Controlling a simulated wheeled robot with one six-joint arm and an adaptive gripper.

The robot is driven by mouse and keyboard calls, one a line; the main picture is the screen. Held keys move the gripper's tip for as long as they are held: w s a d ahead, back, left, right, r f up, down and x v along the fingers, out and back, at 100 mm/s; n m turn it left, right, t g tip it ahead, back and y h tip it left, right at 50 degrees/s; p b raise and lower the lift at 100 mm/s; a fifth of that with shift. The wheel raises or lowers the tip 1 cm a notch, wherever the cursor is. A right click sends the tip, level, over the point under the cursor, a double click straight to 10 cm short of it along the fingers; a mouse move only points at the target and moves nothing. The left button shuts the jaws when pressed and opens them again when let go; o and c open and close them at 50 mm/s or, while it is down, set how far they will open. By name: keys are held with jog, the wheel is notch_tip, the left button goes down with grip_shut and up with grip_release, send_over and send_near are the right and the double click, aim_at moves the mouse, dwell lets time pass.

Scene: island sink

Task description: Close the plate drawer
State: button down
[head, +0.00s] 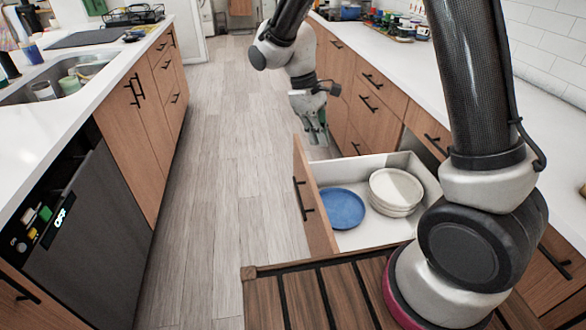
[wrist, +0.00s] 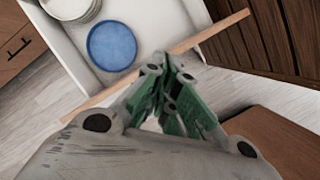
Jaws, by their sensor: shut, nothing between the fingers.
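The plate drawer (head: 319,217) is pulled out from the right-hand counter in the head view, with a black bar handle (head: 304,199) on its wooden front. Inside its white box lie a blue plate (head: 341,208) and a stack of white plates (head: 396,189). My gripper (head: 321,142) is shut and empty near the far end of the drawer front. In the wrist view the green-padded fingers (wrist: 167,100) overlap the top edge of the drawer front (wrist: 218,27). I cannot tell whether they touch it. The blue plate also shows there (wrist: 112,46).
A wooden slatted surface (head: 300,295) lies at the near side of the drawer. The aisle floor (head: 215,190) left of the drawer is clear. An island with a sink (head: 62,85) and a dark dishwasher (head: 95,235) stands at the left.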

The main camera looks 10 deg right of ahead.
jog(key=w+a+f+n+h, duration=0.2)
jog(key=w+a+f+n, duration=0.55)
jog(key=f, duration=0.65)
jog(key=w+a+r+t, duration=0.1)
jog(key=w+a+t, duration=0.1)
jog(key=w+a, duration=0.4)
jog(key=d+f+n, duration=0.2)
jog(key=d+f, duration=0.7)
jog(key=shift+w+d+y, duration=0.2)
jog(key=shift+w+y, duration=0.1)
jog(key=shift+w, duration=0.1)
jog(key=shift+d, duration=0.1)
jog(key=d, duration=4.4)
